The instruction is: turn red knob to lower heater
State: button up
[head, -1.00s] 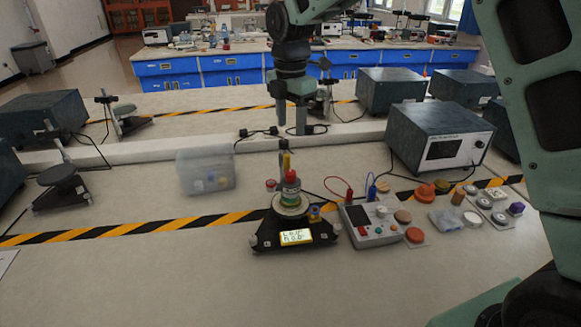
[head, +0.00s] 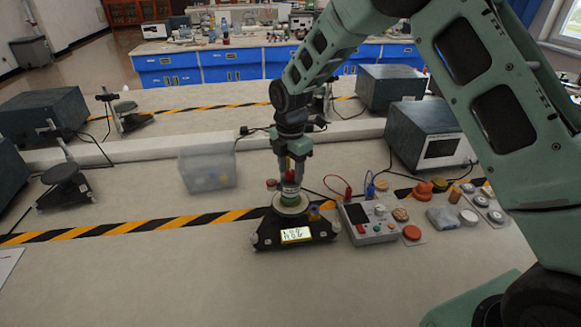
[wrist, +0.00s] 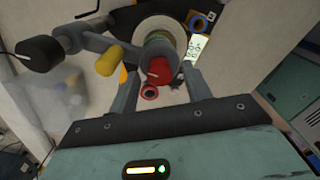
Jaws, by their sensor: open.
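The red knob (wrist: 160,72), with a white line on its face, sits on a dark round collar over a white disc (wrist: 160,28). My gripper (head: 291,168) points down over this stack. In the wrist view its open fingers (wrist: 159,82) are on either side of the red knob; I cannot tell whether they touch it. A yellow knob (wrist: 108,61) and a black knob (wrist: 40,53) are on grey parts to the left.
A clear plastic bin (head: 208,166) stands left of the base. A control box (head: 368,222) with wires and several coloured buttons is close on its right.

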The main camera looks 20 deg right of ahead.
jog(key=c, duration=1)
